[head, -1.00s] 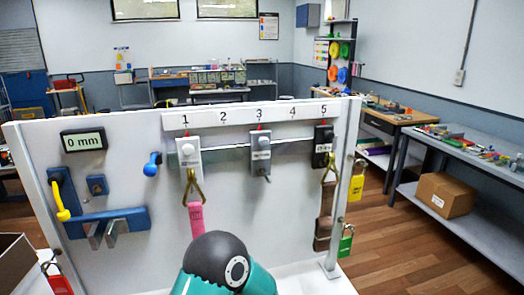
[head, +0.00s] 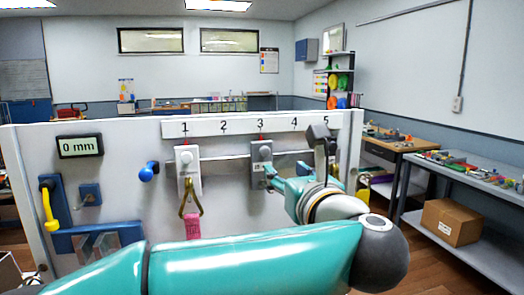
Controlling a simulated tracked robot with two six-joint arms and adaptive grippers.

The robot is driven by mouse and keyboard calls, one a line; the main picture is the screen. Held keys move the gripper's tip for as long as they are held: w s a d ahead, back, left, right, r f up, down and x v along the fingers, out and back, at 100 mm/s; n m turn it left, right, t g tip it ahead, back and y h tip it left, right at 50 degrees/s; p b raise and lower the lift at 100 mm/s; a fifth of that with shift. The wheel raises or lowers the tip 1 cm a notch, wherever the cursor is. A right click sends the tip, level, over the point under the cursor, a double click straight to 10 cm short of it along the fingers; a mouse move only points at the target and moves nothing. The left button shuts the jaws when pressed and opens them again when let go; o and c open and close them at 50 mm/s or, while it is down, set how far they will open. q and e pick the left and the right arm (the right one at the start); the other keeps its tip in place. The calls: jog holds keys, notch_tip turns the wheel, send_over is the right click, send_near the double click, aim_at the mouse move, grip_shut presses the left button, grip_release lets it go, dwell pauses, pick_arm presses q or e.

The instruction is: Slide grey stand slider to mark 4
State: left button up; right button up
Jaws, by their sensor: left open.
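The grey stand slider (head: 262,168) hangs on the rail under mark 3 of the number strip (head: 294,124). My left gripper (head: 293,153) is open, just right of the grey slider. One teal finger reaches toward the slider's right side and overlaps its lower part; I cannot tell if they touch. The other finger stands raised below marks 4 and 5. A white slider (head: 187,170) is under mark 1, with a brass hook and pink tag below it. The black slider under mark 5 is mostly hidden behind the gripper. My right gripper is not in view.
The rail (head: 224,157) is clear between the white and grey sliders. A yellow padlock (head: 363,190) hangs by the right post. My left arm crosses the lower front.

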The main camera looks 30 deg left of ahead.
aim_at(266, 152)
pick_arm(q)
jog(key=p+x, duration=0.4)
jog(key=x, duration=0.7)
jog(key=shift+w+a+r, duration=0.1)
jog(key=shift+w+a, duration=0.7)
jog(key=shift+a, duration=0.05)
grip_shut()
